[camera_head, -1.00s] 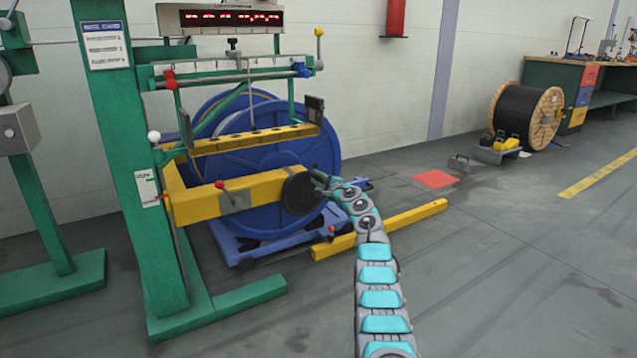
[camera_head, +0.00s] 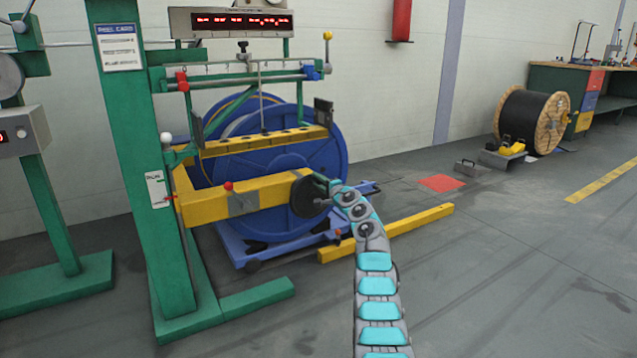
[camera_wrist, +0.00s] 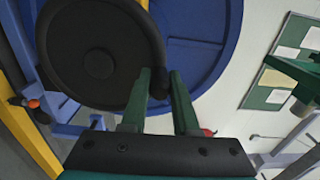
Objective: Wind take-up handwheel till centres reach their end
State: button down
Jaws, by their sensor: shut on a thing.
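The black round handwheel (camera_head: 308,197) sits at the right end of the yellow beam (camera_head: 265,190) on the green take-up frame. In the wrist view the handwheel (camera_wrist: 95,55) fills the upper left as a dark disc. My gripper (camera_head: 332,187) is at its right edge. In the wrist view my gripper's green fingers (camera_wrist: 162,82) close on a dark part at the handwheel's rim, partly hidden by the fingers. The big blue reel (camera_head: 290,160) stands behind the beam. I cannot make out the centres.
A green column (camera_head: 140,180) with a foot stands left of the beam. A yellow floor bar (camera_head: 400,232) lies behind my arm. A black cable drum (camera_head: 530,120) and a workbench (camera_head: 600,95) stand far right. The floor at right is mostly clear.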

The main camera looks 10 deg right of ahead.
jog(key=c, duration=0.7)
grip_release()
jog(key=shift+o, duration=0.2)
jog(key=shift+s, duration=0.15)
